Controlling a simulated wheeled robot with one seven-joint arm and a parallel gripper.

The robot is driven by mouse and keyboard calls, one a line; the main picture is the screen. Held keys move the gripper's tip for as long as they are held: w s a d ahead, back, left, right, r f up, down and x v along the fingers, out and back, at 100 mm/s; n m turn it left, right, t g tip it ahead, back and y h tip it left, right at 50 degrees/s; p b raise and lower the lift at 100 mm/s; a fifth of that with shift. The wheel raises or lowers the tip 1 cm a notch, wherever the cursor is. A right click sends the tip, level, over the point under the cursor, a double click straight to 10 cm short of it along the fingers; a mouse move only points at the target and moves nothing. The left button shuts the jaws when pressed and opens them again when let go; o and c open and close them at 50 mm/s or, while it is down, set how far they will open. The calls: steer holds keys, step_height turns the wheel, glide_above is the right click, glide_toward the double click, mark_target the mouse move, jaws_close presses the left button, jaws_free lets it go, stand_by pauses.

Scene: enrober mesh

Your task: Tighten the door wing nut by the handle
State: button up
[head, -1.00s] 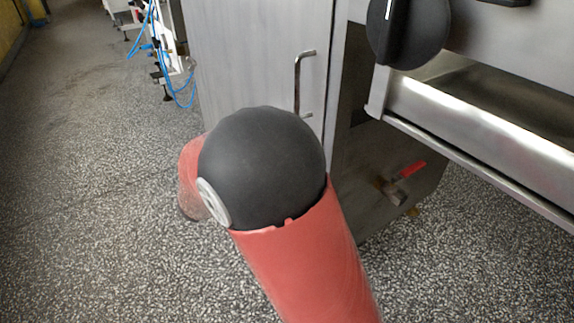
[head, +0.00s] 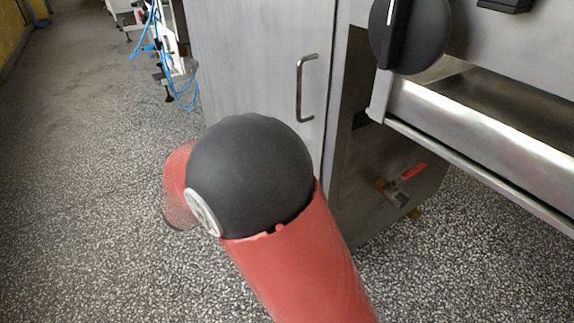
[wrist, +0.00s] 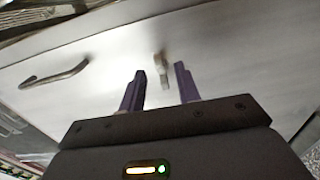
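In the wrist view, the door wing nut (wrist: 161,64) is a small, slightly blurred metal piece on the pale steel door (wrist: 225,50). It appears between and beyond the purple fingertips of my gripper (wrist: 160,70). My gripper is open, with nothing seen between its fingers; I cannot tell the exact gap to the nut. The bent-bar door handle (wrist: 55,76) is left of the nut. In the head view, the handle (head: 299,88) stands upright on the door (head: 240,60). My gripper and the wing nut do not show there.
In the head view, a black knob (head: 409,32) and a steel tray edge (head: 480,125) stick out at the right. A red-levered valve (head: 402,180) sits low beneath them. White equipment with blue hoses (head: 165,60) stands at the back left. The speckled floor at left is clear.

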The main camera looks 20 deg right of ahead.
steer(key=v, duration=0.4)
steer(key=shift+s+a, duration=0.1)
steer(key=shift+a, duration=0.1)
steer(key=shift+d, duration=0.1)
steer(key=s+d+f+m+g+y, duration=0.1)
steer(key=s+d+g+y, duration=0.1)
steer(key=s+d+y, duration=0.45)
steer(key=s+d+m+g+y, duration=0.2)
steer(key=s+d+g+y, duration=0.1)
steer(key=s+y, duration=0.5)
steer(key=s+a+r+t+y+p, duration=0.1)
steer(key=r+t+p, duration=0.1)
steer(key=r+p, duration=0.4)
steer(key=s+a+r+t+y+p, duration=0.1)
steer(key=s+r+t+p, duration=0.1)
steer(key=r+p, duration=0.4)
step_height(320, 180, up, 3)
steer(key=shift+s+a+f+t+y+p, duration=0.2)
steer(key=shift+s+t+y+p, duration=0.15)
steer(key=shift+t, duration=0.15)
